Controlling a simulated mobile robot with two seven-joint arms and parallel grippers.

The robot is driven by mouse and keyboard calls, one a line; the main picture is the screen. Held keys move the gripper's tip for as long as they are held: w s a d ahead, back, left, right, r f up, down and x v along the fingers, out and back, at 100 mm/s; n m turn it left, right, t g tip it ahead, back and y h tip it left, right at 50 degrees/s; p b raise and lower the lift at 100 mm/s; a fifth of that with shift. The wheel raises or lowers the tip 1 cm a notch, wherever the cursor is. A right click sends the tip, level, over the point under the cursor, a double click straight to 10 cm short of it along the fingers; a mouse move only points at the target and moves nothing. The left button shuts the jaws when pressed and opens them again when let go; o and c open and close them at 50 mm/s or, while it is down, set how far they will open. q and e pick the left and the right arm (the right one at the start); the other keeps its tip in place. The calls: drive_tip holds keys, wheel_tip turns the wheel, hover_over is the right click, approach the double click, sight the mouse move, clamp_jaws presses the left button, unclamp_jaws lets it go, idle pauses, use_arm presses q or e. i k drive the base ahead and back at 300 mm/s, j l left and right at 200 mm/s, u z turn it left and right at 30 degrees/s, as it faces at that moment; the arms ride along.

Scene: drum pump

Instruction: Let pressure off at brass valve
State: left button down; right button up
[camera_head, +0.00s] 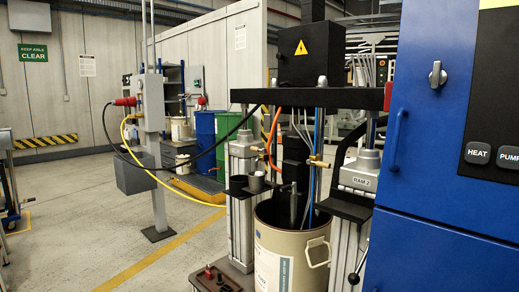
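A small brass valve (318,162) shows on the drum pump, right of the dark central column (296,155) and above the open drum. Blue and pale hoses run close beside it. It is too small here to tell how its handle is set. A cream drum (290,250) with a label and a side handle stands under the pump between two silver ram columns; the right one carries a "RAM 2" label (359,181). Neither of my grippers shows in this view.
A blue cabinet (420,240) with HEAT (478,153) and PUMP (509,157) buttons fills the right side. A black crossbeam (300,98) spans the pump. A grey post (156,170) with cables stands left. The floor (130,250) at front left is largely clear.

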sight(257, 149)
drive_tip(key=z, duration=0.7)
drive_tip(key=i+j+z, duration=0.1)
drive_tip(key=j+z, duration=0.35)
drive_tip(key=i+j+z, duration=0.1)
drive_tip(key=j+z, duration=0.65)
drive_tip(key=j, duration=0.5)
